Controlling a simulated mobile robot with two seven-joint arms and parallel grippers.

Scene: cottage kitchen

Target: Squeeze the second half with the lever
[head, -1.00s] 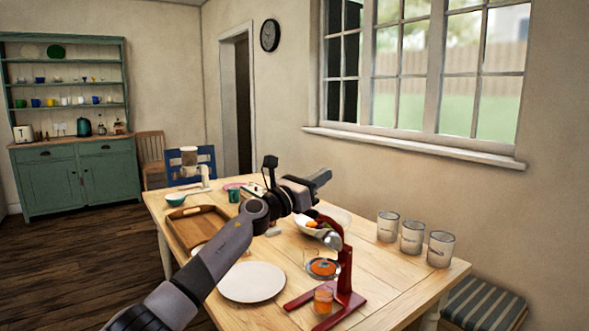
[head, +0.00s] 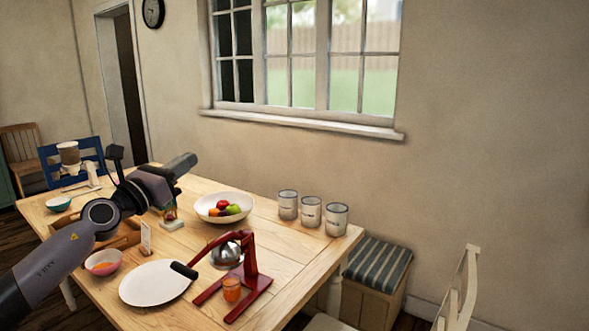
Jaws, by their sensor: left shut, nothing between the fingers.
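The red citrus press (head: 250,268) stands near the table's front right. Its lever slopes down to the left, with the black handle (head: 184,270) over the white plate (head: 150,284). The silver press head (head: 227,253) is low, at the cup; no orange half shows there, and the inside is hidden. A glass of orange juice (head: 232,290) stands below it. My left gripper (head: 166,198) is shut and empty, above the table to the upper left of the handle and apart from it; its fingertips are hard to make out. My right gripper is not in view.
A white fruit bowl (head: 222,207) stands behind the press. Several jars (head: 312,212) stand at the right edge. The table right of the press is clear.

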